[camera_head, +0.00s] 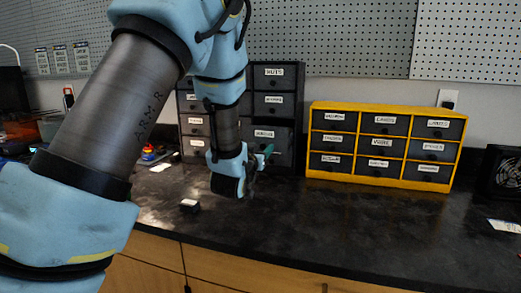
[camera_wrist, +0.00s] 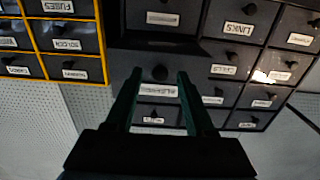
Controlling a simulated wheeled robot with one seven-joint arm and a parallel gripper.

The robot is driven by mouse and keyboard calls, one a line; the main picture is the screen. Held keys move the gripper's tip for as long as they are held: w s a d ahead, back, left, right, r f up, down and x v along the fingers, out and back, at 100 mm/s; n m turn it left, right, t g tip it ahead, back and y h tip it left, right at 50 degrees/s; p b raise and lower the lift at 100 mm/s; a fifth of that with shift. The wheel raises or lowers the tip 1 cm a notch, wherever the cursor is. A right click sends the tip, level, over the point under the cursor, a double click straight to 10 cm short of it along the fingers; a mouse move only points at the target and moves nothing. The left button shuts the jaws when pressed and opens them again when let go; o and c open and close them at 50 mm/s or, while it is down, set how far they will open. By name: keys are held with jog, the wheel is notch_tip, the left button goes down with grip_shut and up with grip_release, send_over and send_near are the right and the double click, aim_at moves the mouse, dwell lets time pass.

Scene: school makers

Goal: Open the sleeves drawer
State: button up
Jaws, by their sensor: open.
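The grey drawer cabinet (camera_head: 299,95) stands at the back of the counter, partly hidden behind my arm. My gripper (camera_head: 265,154) is in front of its lower right part. In the wrist view, which looks upside down, the gripper (camera_wrist: 159,75) is open. Its two green fingers lie either side of the round knob of a labelled drawer (camera_wrist: 158,90); this label may read SLEEVES, but is too blurred to be sure. I cannot tell whether the fingers touch the knob. The neighbouring drawer (camera_wrist: 165,18) looks larger and seems to stick out.
A yellow cabinet (camera_head: 308,150) with several labelled black drawers stands to the right. A black fan (camera_head: 505,172) is at the far right. The counter's front middle is clear.

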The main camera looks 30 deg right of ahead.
jog(key=b+v, duration=0.2)
jog(key=v, duration=0.9)
dwell(0.4)
